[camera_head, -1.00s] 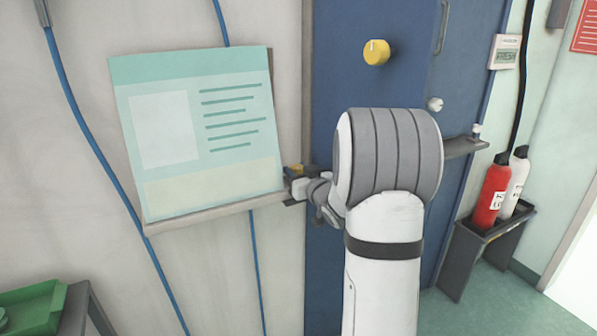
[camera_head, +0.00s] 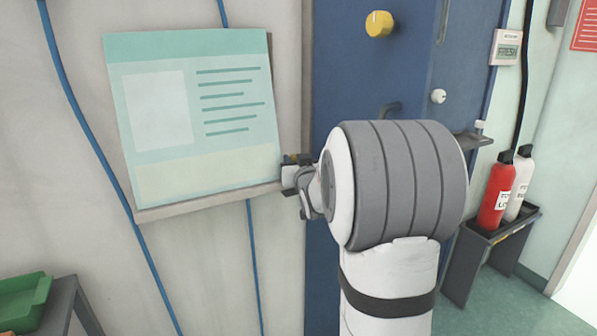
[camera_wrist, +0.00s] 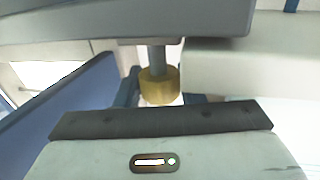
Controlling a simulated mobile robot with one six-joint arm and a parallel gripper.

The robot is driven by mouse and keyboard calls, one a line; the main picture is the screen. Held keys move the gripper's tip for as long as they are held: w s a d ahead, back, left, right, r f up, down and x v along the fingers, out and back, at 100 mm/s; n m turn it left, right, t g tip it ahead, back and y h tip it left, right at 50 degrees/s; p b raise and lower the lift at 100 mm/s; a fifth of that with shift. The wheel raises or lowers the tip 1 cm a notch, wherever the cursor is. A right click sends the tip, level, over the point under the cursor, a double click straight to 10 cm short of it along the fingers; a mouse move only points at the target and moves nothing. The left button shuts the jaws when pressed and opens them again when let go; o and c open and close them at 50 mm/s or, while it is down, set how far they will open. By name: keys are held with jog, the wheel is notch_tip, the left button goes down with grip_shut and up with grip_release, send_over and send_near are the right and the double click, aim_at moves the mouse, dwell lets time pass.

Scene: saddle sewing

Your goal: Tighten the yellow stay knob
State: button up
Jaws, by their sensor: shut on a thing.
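In the wrist view, a short yellow knob (camera_wrist: 158,88) sits on a grey stem between my dark fingertips. My gripper (camera_wrist: 158,99) is shut on this yellow stay knob. In the head view, my gripper (camera_head: 294,172) is at the left edge of the blue door, by the right end of the poster's ledge. Only a small bit of yellow shows there, and my arm hides much of the area. How tight the knob is cannot be seen.
A larger yellow knob (camera_head: 379,24) with a pale mark is higher on the blue door (camera_head: 335,60). A poster (camera_head: 195,115) leans left of my gripper. A red bottle (camera_head: 497,190) and a white bottle (camera_head: 520,185) stand on a dark stand at right.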

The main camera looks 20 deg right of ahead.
dwell(0.3)
jog(key=o, duration=1)
jog(key=shift+s+f, duration=0.1)
